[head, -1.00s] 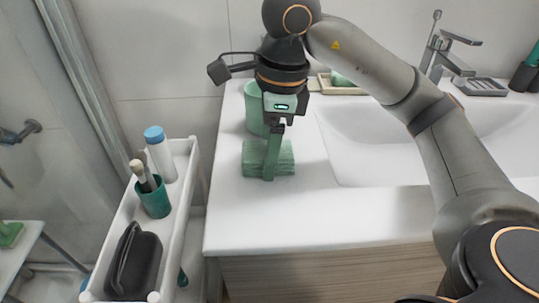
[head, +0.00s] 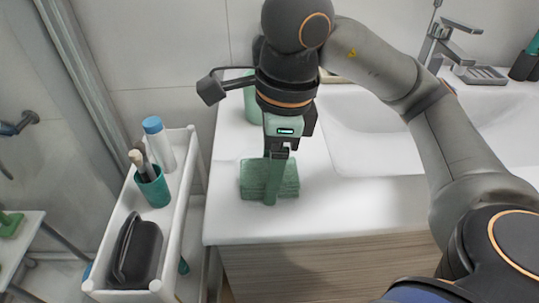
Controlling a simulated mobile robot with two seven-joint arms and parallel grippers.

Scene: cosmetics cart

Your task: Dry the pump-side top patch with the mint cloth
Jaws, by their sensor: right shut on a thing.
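The mint cloth (head: 287,184) is a folded green stack on the white counter, left of the sink. A cart (head: 190,200) with white rails stands left of the counter. On its top are a white bottle with a blue cap (head: 158,145), a green cup with brushes (head: 153,188) and a dark case (head: 137,252). I see no clear wet patch or pump. My left gripper is out of view.
A green container (head: 251,104) stands behind my right gripper on the counter. The sink (head: 375,150) and tap (head: 450,45) are to the right. A gap separates cart and counter. A stool with a green item (head: 10,225) is at far left.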

